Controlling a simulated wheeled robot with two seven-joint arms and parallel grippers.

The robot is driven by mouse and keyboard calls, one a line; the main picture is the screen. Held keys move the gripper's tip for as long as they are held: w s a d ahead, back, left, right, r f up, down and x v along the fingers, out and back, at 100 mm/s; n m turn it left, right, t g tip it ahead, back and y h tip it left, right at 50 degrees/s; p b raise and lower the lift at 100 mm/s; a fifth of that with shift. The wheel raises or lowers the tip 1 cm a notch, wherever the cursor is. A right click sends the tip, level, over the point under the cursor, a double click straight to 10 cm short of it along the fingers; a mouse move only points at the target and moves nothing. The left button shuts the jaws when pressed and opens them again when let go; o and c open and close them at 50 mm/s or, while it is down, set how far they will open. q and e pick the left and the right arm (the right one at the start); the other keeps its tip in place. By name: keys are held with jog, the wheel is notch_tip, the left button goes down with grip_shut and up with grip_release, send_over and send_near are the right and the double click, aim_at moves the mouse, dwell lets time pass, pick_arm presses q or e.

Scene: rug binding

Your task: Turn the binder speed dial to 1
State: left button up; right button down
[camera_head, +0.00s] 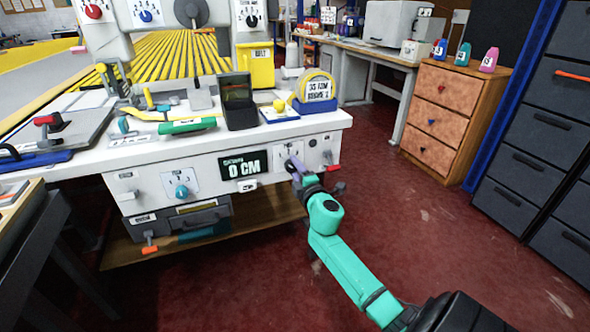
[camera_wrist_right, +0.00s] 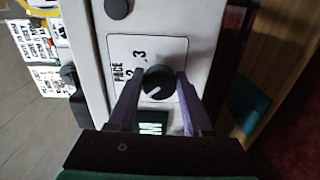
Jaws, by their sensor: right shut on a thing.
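The black round dial (camera_wrist_right: 158,83) sits on a white label plate (camera_wrist_right: 120,50) printed with "2", "3" and a word that reads like PACE. A pale pointer line shows on the dial, aimed toward the lower left of the right wrist view. My right gripper (camera_wrist_right: 156,92) has its two purple fingers on either side of the dial and is shut on it. In the head view my right gripper (camera_head: 293,165) is at the bench front, right of the "0 CM" display (camera_head: 244,168), and hides most of the dial. My left gripper is in neither view.
A blue dial (camera_head: 181,191) sits left of the display, and a red handle (camera_head: 333,168) lies just right of my gripper. The red floor (camera_head: 400,225) to the right is clear.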

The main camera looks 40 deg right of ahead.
jog(key=shift+f+n, duration=0.1)
jog(key=shift+n, duration=0.3)
jog(key=shift+c, duration=1.6)
grip_release()
jog(key=shift+s, duration=0.1)
jog(key=shift+s+a, duration=0.15)
jog(key=shift+s, duration=0.2)
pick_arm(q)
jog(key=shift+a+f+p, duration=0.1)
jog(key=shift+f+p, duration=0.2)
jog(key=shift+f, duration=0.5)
pick_arm(e)
jog(key=v, duration=1.3)
jog(key=shift+s+a, duration=0.15)
jog(key=shift+s, duration=0.15)
